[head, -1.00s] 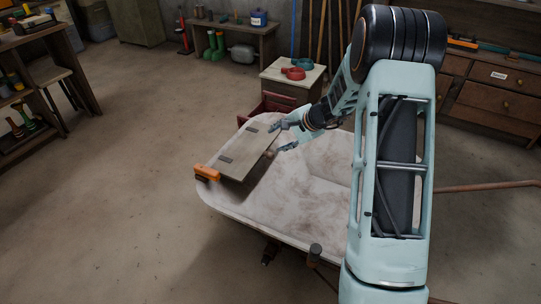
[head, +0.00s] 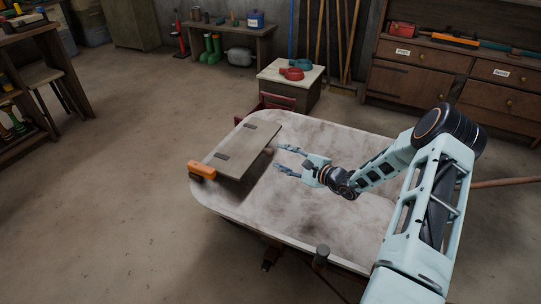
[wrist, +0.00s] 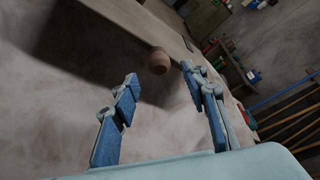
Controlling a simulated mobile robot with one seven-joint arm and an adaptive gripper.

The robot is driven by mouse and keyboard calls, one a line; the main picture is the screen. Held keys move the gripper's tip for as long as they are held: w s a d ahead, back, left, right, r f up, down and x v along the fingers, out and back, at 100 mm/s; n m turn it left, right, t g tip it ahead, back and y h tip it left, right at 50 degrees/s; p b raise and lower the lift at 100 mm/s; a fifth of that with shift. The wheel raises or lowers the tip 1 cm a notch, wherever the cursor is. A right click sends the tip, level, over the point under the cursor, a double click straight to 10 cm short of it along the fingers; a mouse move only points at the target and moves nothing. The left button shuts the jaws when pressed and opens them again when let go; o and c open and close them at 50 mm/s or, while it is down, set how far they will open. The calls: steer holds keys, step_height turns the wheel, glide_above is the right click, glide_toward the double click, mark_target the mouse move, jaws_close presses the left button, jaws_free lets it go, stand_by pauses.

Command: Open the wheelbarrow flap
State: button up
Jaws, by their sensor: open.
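The wheelbarrow (head: 330,150) has a pale, stained tray. The flap (head: 245,152), a flat wooden board with two dark hinge plates, covers the tray's left end and casts a shadow inside. In the wrist view the edge of the flap (wrist: 163,30) shows at the top, with a round brown knob (wrist: 158,63) on its near side. My gripper (head: 279,159) is open and empty above the tray, to the right of the flap and pointing at it. In the wrist view the knob appears just beyond and between my fingertips (wrist: 158,76), apart from them.
An orange block-like part (head: 202,170) sits at the flap's left front corner. A small cabinet (head: 293,87) with red and green items stands behind.

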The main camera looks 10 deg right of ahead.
mark_target(273, 154)
steer(key=b+x, duration=0.1)
steer(key=x, duration=0.5)
steer(key=shift+w+a, duration=0.15)
steer(key=shift+a, duration=0.05)
steer(key=shift+c, duration=0.2)
jaws_close()
